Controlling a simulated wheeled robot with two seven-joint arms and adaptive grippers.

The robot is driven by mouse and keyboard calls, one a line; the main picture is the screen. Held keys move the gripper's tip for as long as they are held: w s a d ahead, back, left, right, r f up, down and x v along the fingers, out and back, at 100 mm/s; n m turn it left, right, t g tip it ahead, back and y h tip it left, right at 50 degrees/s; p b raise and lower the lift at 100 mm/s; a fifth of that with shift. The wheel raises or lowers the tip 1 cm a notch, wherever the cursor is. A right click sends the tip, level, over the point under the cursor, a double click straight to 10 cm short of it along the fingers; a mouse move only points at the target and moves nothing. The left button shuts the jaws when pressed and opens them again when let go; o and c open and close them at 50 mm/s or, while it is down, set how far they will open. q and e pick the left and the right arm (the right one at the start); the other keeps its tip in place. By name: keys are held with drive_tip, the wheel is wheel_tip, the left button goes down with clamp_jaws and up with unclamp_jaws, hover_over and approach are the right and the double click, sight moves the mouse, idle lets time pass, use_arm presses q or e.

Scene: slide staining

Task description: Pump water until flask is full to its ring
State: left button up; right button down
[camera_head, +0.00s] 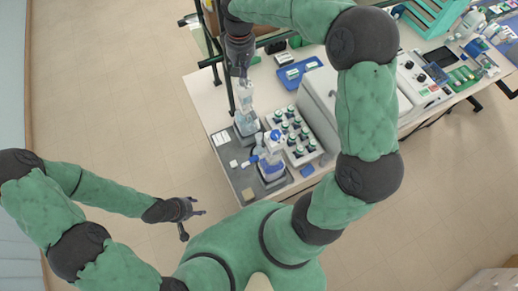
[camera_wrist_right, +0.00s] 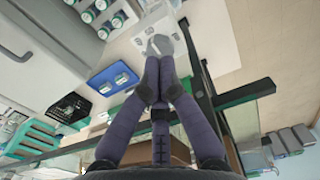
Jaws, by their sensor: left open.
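My right gripper (camera_head: 240,78) points down at the back left corner of the bench, over a tall clear vessel (camera_head: 245,122). In the right wrist view its fingers (camera_wrist_right: 157,82) come together at their tips, with nothing clearly between them. A pale grey round top (camera_wrist_right: 160,45) shows just beyond the tips; I cannot tell whether they touch it. A blue-and-clear bottle (camera_head: 271,170) stands nearer to me on the dark mat (camera_head: 243,182). I cannot tell the flask, its ring or a water level for sure. My left gripper (camera_head: 193,210) is open and empty over the floor, left of the bench.
A white rack of dark-capped bottles (camera_head: 300,153) stands right of the blue-and-clear bottle. A blue tray (camera_head: 299,72) lies behind, beside a large white machine (camera_head: 322,100). A dark upright post and rail stand close to my right gripper. The floor to the left is clear.

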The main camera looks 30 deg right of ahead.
drive_tip(key=shift+r+p, duration=1.75)
drive_tip(key=shift+r, duration=0.85)
drive_tip(key=shift+f, duration=0.1)
